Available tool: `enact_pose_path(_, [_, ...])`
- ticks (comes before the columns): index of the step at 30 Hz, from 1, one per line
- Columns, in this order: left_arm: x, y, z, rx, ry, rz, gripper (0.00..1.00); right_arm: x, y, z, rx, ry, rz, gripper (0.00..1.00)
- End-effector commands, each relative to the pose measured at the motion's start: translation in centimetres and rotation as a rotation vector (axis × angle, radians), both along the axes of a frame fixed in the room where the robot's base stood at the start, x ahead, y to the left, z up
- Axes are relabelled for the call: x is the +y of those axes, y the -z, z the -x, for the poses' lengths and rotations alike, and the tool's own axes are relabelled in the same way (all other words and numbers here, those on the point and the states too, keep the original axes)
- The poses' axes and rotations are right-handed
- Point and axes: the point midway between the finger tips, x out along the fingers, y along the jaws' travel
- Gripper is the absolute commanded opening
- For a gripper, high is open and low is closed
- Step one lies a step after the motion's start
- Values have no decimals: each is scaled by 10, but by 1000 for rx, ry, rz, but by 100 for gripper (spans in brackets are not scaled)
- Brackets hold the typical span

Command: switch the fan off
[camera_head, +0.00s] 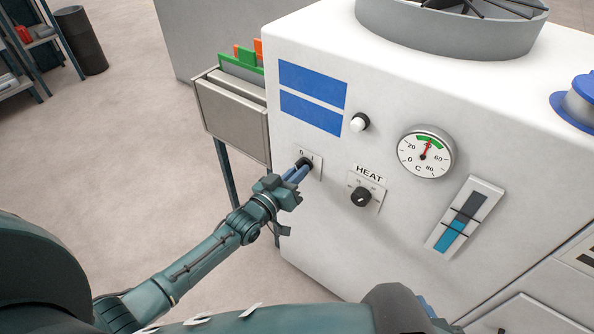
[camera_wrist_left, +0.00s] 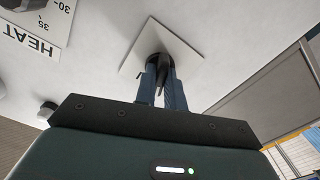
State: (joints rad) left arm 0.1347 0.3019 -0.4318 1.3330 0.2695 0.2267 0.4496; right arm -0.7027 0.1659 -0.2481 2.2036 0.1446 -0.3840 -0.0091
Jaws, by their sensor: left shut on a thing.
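A small white switch plate (camera_head: 316,172) with a 0 mark is on the white machine's front. A dark rotary knob (camera_head: 304,162) sits on it; it also shows in the left wrist view (camera_wrist_left: 158,64). My left gripper (camera_head: 298,171) is shut on this knob, with one blue finger on each side in the left wrist view (camera_wrist_left: 160,82). The fingers and hand cover much of the knob, so its setting is hard to read. The fan (camera_head: 450,30) is on top of the machine, cut off by the frame edge. I cannot tell whether it turns.
Beside the switch are a HEAT knob (camera_head: 361,197), a round gauge (camera_head: 425,152), a white button (camera_head: 358,123) and a blue level strip (camera_head: 464,217). A grey file box (camera_head: 232,115) stands left of the machine. Open floor (camera_head: 130,130) lies to the left.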

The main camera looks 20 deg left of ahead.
Motion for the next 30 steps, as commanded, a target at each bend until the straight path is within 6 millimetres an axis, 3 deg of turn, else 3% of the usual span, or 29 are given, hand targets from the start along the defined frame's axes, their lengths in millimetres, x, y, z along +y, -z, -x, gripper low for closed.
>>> enact_pose_path(9, [0,0,0,45,0,121,0,0,-1,-1,-1,-1,-1,36])
enact_pose_path(26, [0,1,0,55,0,150,0,1,-3,-3,-8,0,-3,36])
enact_pose_path(27, [0,1,0,55,0,150,13,1,-3,-3,-8,0,-3,36])
enact_pose_path(30, [0,1,0,55,0,149,22,1,-4,-3,-8,0,-3,36])
